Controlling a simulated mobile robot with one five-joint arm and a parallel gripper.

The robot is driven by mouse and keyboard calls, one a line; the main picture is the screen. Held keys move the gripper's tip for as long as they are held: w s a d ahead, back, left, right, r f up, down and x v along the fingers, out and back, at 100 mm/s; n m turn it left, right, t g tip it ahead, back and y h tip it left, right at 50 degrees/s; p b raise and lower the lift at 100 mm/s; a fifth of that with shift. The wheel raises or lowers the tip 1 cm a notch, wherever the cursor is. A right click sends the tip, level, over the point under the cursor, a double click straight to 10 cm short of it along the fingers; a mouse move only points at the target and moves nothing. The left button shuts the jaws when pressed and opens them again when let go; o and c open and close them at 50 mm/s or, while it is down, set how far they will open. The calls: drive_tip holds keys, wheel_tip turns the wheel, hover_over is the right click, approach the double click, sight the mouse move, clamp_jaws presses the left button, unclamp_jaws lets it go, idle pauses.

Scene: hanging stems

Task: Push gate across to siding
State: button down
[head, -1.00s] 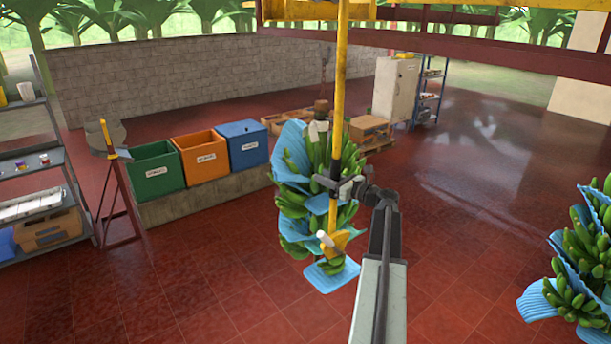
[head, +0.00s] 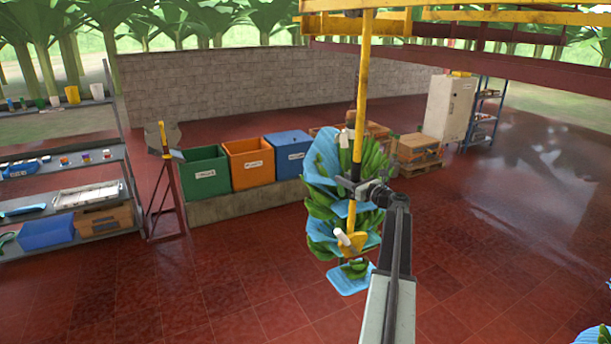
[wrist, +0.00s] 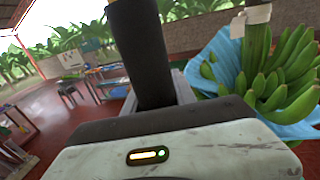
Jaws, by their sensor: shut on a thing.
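A yellow rod (head: 362,85) hangs upright from the yellow overhead beam (head: 340,27) at the top of the head view; this beam appears to be the gate. My gripper (head: 356,189) is shut on the rod's dark sleeve. That sleeve (wrist: 142,50) stands between the jaws in the wrist view. A yellow fitting (head: 352,241) with a white handle sits at the rod's lower end. The siding cannot be told apart surely among the rails above.
A banana bunch with blue sheets (head: 322,175) hangs close behind the rod; it also shows in the wrist view (wrist: 280,80). Green (head: 205,172), orange and blue bins stand on a ledge behind. A shelf (head: 75,165) stands left. The foreground floor is open.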

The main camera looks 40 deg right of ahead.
drive_tip(key=shift+d+f, duration=0.1)
drive_tip(key=c, duration=1.1)
unclamp_jaws()
drive_tip(key=shift+o, duration=0.4)
drive_tip(key=shift+d+f, duration=0.15)
drive_tip(key=shift+d, duration=0.05)
drive_tip(key=shift+a, duration=0.1)
drive_tip(key=shift+s+f+b, duration=0.15)
drive_tip(key=shift+s+f, duration=0.05)
drive_tip(key=shift+s, duration=1.35)
drive_tip(key=shift+s+f+b, duration=0.15)
drive_tip(key=shift+s+f, duration=0.05)
drive_tip(key=shift+s, duration=1.3)
